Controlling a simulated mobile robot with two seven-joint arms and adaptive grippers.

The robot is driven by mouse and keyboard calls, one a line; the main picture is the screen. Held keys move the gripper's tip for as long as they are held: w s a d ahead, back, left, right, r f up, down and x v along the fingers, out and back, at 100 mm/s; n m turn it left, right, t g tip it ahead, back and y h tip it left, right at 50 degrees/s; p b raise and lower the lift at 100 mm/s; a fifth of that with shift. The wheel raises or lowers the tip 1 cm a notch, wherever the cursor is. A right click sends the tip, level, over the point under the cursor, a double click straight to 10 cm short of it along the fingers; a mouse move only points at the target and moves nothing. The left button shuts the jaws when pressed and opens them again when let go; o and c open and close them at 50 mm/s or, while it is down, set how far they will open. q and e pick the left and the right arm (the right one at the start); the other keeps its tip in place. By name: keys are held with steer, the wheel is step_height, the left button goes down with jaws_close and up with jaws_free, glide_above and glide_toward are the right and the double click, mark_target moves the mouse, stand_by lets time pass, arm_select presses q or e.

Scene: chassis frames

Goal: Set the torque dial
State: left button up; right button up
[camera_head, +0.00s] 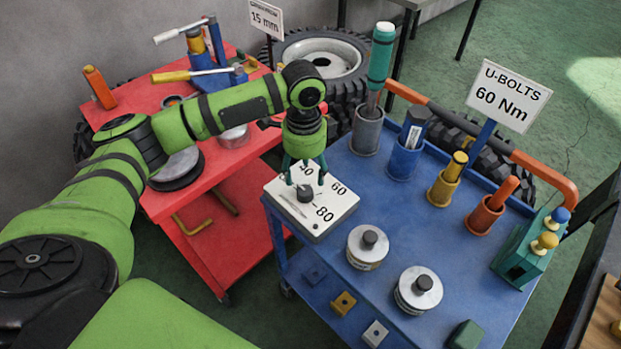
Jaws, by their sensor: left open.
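The torque dial (325,219) is a white block with a dark knob in the middle of its top, at the left corner of the blue cart (388,283). Its face shows the numbers 60 and 80, and another number partly hidden by my gripper. A thin pointer runs from the knob toward the left side of the face. My left gripper (305,181) points down just above the knob with its fingers open. I cannot tell whether a finger touches the knob (305,193). A sign (508,95) on the blue cart reads U-BOLTS 60 Nm. My right gripper does not show.
Two lidded tins (367,247) (418,290) stand right of the dial. Behind them are several coloured holders with tools, including a tall teal-handled screwdriver (381,55). A green block with knobs (530,247) stands at the right edge. A red cart (217,178) stands left.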

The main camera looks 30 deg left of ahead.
mark_target(305, 190)
arm_select(q)
steer(key=shift+s+f, duration=0.15)
steer(key=shift+f, duration=0.2)
step_height(305, 190, down, 5)
steer(key=shift+s+r+p, duration=0.1)
steer(key=shift+r+p, duration=0.05)
steer(key=shift+p, duration=0.25)
steer(key=shift+f, duration=0.55)
steer(key=c, duration=1.2)
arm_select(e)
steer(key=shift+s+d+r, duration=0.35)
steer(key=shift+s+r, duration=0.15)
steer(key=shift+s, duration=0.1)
